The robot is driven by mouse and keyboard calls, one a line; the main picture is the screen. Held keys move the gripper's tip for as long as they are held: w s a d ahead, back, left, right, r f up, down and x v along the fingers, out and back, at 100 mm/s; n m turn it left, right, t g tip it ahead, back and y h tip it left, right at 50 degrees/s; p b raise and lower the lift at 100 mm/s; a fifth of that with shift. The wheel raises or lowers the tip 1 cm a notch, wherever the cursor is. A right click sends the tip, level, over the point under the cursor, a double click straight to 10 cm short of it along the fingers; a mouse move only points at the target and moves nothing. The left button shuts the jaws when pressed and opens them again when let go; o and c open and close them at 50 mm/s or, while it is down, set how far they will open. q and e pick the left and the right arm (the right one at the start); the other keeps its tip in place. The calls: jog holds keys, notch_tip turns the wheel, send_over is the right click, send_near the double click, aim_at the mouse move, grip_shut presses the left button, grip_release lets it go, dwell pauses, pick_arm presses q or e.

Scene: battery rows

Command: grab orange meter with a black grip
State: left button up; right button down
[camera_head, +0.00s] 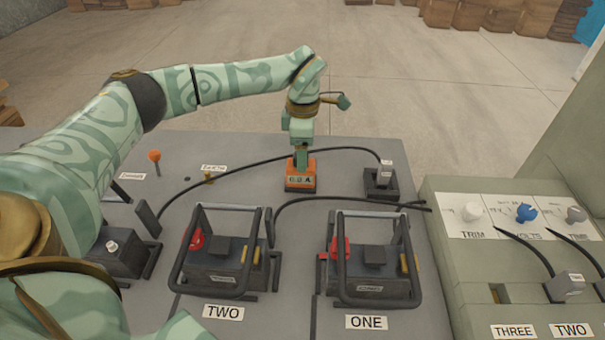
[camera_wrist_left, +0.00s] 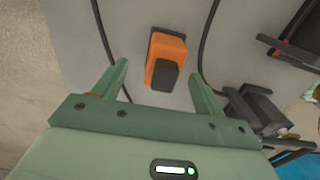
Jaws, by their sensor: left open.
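The orange meter (camera_head: 301,182) stands on the far part of the grey table in the head view, with a small readout on its front. In the left wrist view the orange meter (camera_wrist_left: 157,46) shows from above, with its black grip (camera_wrist_left: 164,77) on top. My left gripper (camera_head: 302,160) points down directly over the meter. In the wrist view its open fingers (camera_wrist_left: 158,75) lie on either side of the black grip, with a gap on both sides. Nothing is held. In the head view the grip is hidden by the gripper. My right gripper is not in view.
Two caged batteries stand nearer, behind labels TWO (camera_head: 223,312) and ONE (camera_head: 366,322). Black cables (camera_head: 250,158) arc across the table beside the meter. A dark connector block (camera_head: 380,184) stands to its right. A panel with knobs (camera_head: 525,213) fills the right side.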

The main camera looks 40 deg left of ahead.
pick_arm(q)
jog(key=f, duration=0.2)
jog(key=f+b, duration=0.2)
jog(key=f, duration=0.1)
jog(key=shift+s+f, duration=0.3)
jog(key=shift+s, duration=0.05)
jog(key=shift+r, duration=0.15)
jog(key=shift+c, duration=0.9)
jog(key=c, duration=1)
